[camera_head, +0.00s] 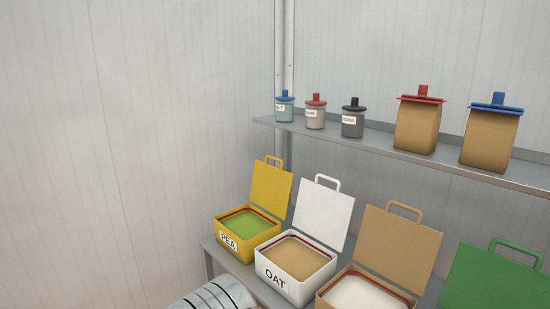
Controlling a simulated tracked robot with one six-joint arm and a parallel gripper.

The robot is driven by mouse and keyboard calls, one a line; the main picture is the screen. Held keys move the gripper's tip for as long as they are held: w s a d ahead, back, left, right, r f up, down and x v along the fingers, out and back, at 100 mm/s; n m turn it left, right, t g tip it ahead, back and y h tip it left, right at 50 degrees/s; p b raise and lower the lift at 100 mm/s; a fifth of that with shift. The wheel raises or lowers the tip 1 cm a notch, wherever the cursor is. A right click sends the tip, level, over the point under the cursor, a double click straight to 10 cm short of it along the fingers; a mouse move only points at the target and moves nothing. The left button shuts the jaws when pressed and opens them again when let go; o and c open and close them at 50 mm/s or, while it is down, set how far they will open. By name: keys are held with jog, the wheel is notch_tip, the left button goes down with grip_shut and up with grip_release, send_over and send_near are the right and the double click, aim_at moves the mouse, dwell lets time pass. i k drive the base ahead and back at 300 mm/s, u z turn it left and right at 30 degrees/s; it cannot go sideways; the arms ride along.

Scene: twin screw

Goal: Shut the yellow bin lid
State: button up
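The yellow bin (236,252) stands at the left end of the lower shelf, labelled PEA. It is filled with something green (245,232). Its yellow lid (271,191) stands up at the back of the bin, open, with a handle loop on its upper edge. My gripper is not in view. A ribbed silvery rounded piece (215,296) shows at the bottom edge, in front of the lower shelf; I cannot tell which part it is.
Right of the yellow bin stand a white OAT bin (298,268), a tan bin (368,291) and a green lid (497,280), all lids up. The upper shelf (375,143) carries jars and two brown bags (417,125). Left is bare wall.

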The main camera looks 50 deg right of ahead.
aim_at(270, 190)
jog(key=z, duration=0.35)
jog(key=i, duration=1.2)
jog(key=z, duration=0.4)
